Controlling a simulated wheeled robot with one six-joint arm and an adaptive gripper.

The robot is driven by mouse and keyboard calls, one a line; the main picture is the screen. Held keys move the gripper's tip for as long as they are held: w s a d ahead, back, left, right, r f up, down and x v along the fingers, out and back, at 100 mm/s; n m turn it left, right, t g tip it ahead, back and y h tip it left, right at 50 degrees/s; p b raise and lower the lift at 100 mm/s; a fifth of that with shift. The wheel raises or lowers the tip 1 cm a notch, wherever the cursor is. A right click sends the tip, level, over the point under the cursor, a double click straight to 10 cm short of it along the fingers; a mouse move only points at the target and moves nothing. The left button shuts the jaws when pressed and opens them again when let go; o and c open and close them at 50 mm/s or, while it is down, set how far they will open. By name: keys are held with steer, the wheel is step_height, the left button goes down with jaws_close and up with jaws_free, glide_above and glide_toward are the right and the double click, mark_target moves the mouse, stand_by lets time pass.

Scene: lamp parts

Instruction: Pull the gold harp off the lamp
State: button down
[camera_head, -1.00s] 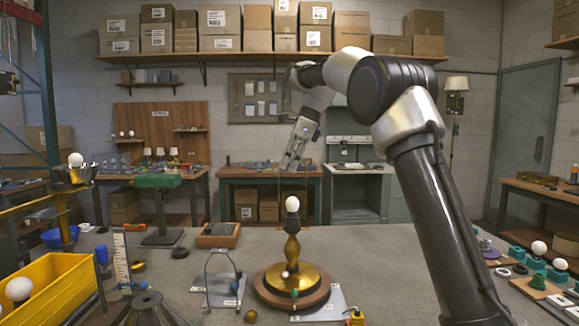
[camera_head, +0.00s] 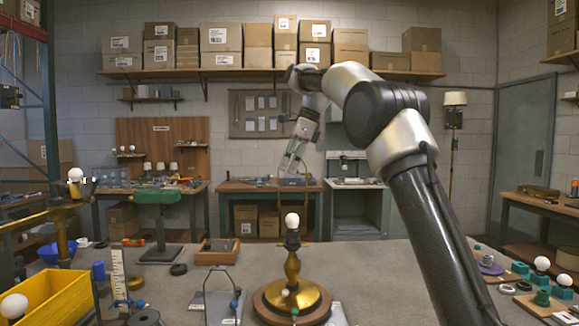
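The lamp (camera_head: 293,268) stands upright near the middle of the table, with a brass body, a round wooden base and a white bulb (camera_head: 292,220) on top. The gold harp (camera_head: 307,190) shows as a thin wire loop, with its sides running down left and right above the bulb. Its lower ends are too faint to tell whether they touch the lamp. My gripper (camera_head: 288,166) points down above the bulb, at the upper part of the harp. Its fingers look close together, but their grip on the wire is too small to tell.
A yellow bin (camera_head: 62,298) with a bulb stands at the left front. A white ruler stand (camera_head: 118,275) and a wire frame on a plate (camera_head: 214,300) stand left of the lamp. Green blocks with bulbs (camera_head: 541,280) are at the right. Grey tabletop is clear behind the lamp.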

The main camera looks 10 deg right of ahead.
steer(key=shift+r, duration=1.75)
